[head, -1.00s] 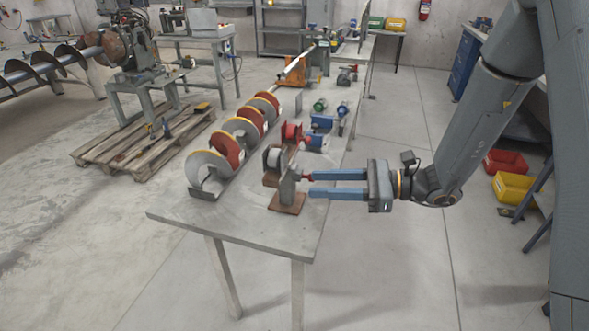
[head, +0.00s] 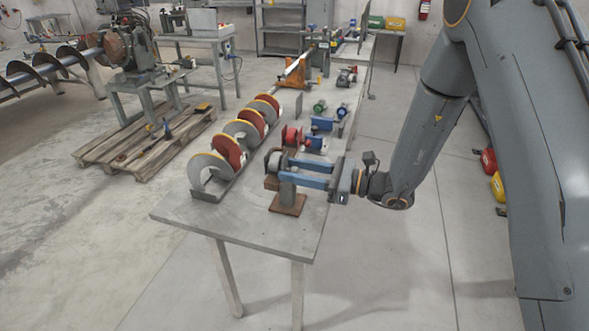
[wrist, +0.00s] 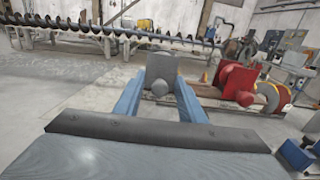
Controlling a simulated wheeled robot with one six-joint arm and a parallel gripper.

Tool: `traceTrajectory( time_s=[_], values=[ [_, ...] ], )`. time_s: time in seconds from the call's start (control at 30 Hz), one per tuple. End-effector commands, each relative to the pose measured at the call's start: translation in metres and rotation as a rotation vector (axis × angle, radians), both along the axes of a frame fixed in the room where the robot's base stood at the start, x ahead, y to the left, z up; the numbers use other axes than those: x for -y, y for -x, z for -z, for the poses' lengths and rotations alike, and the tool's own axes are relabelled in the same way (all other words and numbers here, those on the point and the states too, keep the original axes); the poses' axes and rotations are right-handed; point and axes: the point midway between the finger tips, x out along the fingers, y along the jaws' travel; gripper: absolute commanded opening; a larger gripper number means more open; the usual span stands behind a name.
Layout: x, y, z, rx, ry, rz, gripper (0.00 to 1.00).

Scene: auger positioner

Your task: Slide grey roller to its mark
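The grey roller (head: 273,160) sits on a brown rail on the near end of the workbench, above a grey upright and a rust-brown base plate (head: 289,205). In the wrist view, the grey block of the roller unit (wrist: 161,72) stands straight ahead, with a round knob low on its face. My gripper (head: 291,173) is open, its two blue fingers reaching left to the roller unit. In the wrist view the fingers lie one on each side of the grey block; I cannot tell whether they touch it. I cannot make out the mark.
A red roller unit (head: 291,136) stands just beyond the grey one, and it also shows at right in the wrist view (wrist: 236,82). An auger with red and white flights (head: 228,149) lies left along the workbench (head: 256,227). Blue and green parts lie farther back.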

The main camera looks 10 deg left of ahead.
Motion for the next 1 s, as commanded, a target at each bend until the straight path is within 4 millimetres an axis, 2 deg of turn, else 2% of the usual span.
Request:
traceTrajectory(
  time_s=[0.13,0.37,0.57,0.83,1.0],
  values=[
    [0.000,0.000,0.000,0.000,0.000,0.000,0.36],
    [0.001,0.000,0.000,0.000,0.001,0.000,0.00],
    [0.001,-0.001,0.000,0.000,0.001,0.000,0.00],
    [0.004,-0.034,0.002,0.004,0.000,0.001,0.00],
    [0.004,-0.036,0.001,0.000,0.001,0.001,0.00]
  ],
)
